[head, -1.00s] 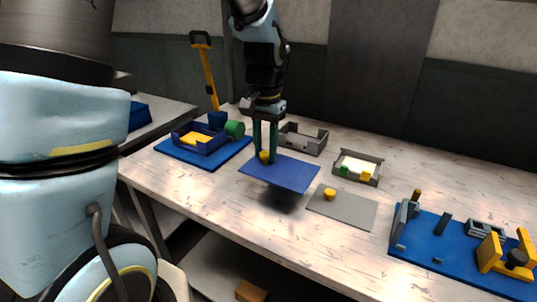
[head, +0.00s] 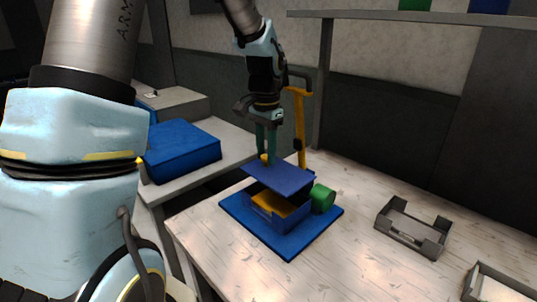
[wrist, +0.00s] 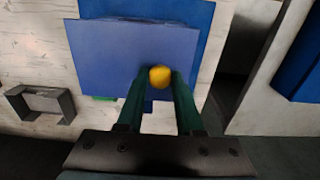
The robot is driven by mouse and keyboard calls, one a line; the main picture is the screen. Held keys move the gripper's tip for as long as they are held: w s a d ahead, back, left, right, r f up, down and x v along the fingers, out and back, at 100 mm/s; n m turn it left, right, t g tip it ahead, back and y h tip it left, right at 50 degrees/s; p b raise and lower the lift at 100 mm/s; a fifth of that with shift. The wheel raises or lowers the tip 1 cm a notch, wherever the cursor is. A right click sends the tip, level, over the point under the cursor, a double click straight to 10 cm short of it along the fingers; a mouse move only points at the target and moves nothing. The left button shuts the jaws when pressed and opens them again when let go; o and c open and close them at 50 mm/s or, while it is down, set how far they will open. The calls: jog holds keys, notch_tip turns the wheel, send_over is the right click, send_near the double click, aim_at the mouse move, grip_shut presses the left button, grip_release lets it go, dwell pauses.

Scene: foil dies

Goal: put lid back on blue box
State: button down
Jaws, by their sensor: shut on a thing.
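My gripper (head: 266,148) is shut on the yellow knob (wrist: 160,76) of the flat blue lid (head: 280,178). The lid is held above the open blue box (head: 262,217), slightly tilted in the head view, with a gap showing at the front. Yellow contents (head: 272,204) show inside the box. The box stands on a blue base plate (head: 290,246) on the table. In the wrist view the lid (wrist: 120,55) hides the box, and part of the base plate (wrist: 205,40) shows past its edge.
A green cylinder (head: 323,198) lies right beside the box. A yellow upright handle (head: 299,125) stands behind it. Grey trays (head: 412,228) are farther right. A larger blue block (head: 180,150) is on the side table at left. The table between box and trays is clear.

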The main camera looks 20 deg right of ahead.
aim_at(265, 165)
jog(key=shift+w+a+f, duration=0.1)
jog(key=shift+w+f, duration=0.05)
jog(key=shift+w, duration=0.1)
notch_tip(265, 165, down, 4)
jog(key=b, duration=0.4)
jog(key=shift+f+b, duration=0.45)
jog(key=shift+f, duration=0.55)
jog(key=shift+p, duration=0.35)
jog(key=shift+f, duration=0.15)
dwell(1.8)
grip_release()
dwell(0.6)
